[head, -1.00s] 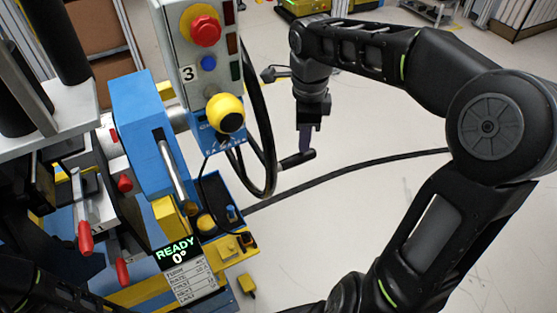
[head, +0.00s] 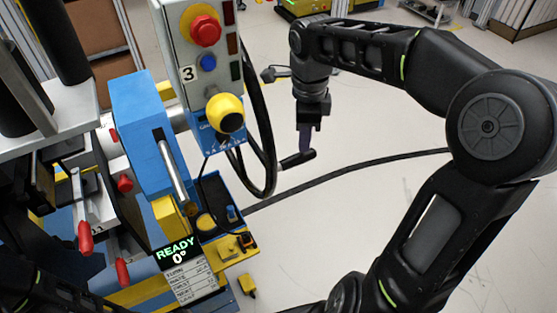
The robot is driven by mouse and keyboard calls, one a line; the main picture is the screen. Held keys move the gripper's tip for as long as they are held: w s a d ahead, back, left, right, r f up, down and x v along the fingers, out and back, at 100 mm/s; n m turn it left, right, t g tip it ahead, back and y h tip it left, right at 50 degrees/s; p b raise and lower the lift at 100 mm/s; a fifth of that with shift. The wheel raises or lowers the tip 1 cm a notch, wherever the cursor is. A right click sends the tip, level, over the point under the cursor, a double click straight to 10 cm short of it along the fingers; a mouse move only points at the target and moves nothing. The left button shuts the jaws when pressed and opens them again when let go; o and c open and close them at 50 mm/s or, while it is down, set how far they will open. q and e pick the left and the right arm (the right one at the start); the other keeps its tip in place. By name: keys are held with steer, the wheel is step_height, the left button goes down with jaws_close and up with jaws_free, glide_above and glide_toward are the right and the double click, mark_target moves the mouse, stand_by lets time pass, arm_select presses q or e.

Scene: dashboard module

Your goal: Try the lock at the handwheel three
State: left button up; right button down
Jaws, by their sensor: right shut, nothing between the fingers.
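A grey control box (head: 184,45) marked 3 carries a red button (head: 205,31) on a yellow base, a blue button (head: 208,62) and a round yellow knob (head: 225,113). Below it a blue housing (head: 140,125) has a silver bar (head: 170,170) along its side. I cannot tell for certain which part is the handwheel or its lock. My right gripper (head: 301,156) hangs right of the box over open floor, shut and apart from the module. My left gripper is not in view.
A black cable (head: 350,175) runs across the floor, and a thick black hose (head: 270,165) loops below the box. Red-handled levers (head: 84,238) stand at the left. A small yellow block (head: 247,285) is near the bottom.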

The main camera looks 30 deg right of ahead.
steer(key=shift+f+b, duration=0.85)
steer(key=shift+f, duration=0.1)
steer(key=shift+s, duration=0.1)
stand_by(0.4)
step_height(320, 180, up, 8)
steer(key=p, duration=0.5)
steer(key=shift+p, duration=0.4)
stand_by(0.4)
